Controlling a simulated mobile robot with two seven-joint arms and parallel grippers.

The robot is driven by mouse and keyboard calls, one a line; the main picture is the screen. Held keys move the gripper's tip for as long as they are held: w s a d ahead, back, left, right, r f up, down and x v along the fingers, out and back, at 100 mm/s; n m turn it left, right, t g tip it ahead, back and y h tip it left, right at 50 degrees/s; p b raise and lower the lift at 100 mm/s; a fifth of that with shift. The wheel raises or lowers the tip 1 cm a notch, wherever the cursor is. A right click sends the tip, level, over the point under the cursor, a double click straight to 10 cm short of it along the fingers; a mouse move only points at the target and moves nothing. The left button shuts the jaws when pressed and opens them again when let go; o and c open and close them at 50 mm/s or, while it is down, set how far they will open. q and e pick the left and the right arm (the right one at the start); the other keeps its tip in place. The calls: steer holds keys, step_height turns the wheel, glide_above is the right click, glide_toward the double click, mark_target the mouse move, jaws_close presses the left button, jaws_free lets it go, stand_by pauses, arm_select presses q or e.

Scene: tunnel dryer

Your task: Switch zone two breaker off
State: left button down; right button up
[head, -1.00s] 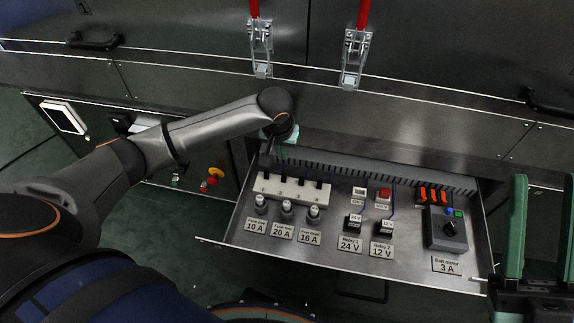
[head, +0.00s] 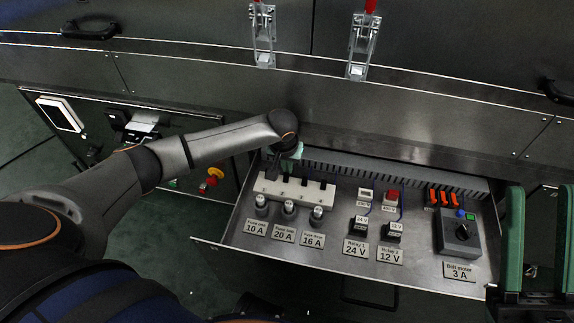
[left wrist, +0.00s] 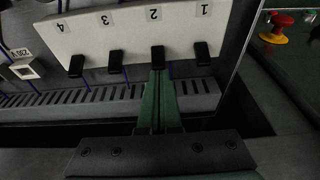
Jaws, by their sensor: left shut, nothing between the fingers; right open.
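A white breaker block (head: 300,195) with several black levers sits at the back left of the open drawer. In the left wrist view the block (left wrist: 135,30) is numbered 1 to 4 from right to left. The lever under number 2 (left wrist: 157,56) lies between levers 1 (left wrist: 202,53) and 3 (left wrist: 115,61), and all point the same way. My left gripper (left wrist: 158,74) is shut and empty, its green tips right at lever 2's end; contact is unclear. The head view mostly hides these fingers behind the wrist. My right gripper (head: 541,188) is open and empty at the right edge.
The drawer (head: 415,274) also holds fuses (head: 289,209), relays (head: 358,228), orange terminals (head: 443,198) and a belt motor switch box (head: 460,235). A slotted duct (head: 400,175) runs along its back. A red emergency button (head: 215,173) is to the left.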

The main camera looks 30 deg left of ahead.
arm_select(q)
steer(key=shift+r, duration=0.1)
arm_select(e)
steer(key=shift+r, duration=0.2)
arm_select(q)
steer(key=shift+s+r+p, duration=0.1)
steer(key=shift+p, duration=0.9)
steer(key=shift+t+p, duration=0.3)
steer(key=shift+p, duration=0.05)
arm_select(e)
steer(key=r, duration=0.2)
steer(key=shift+s+d+r, duration=0.1)
steer(key=shift+d+r, duration=0.15)
steer(key=shift+r, duration=0.15)
arm_select(q)
steer(key=shift+s+d+p, duration=0.1)
steer(key=shift+p, duration=0.3)
arm_select(e)
steer(key=shift+r+n, duration=0.3)
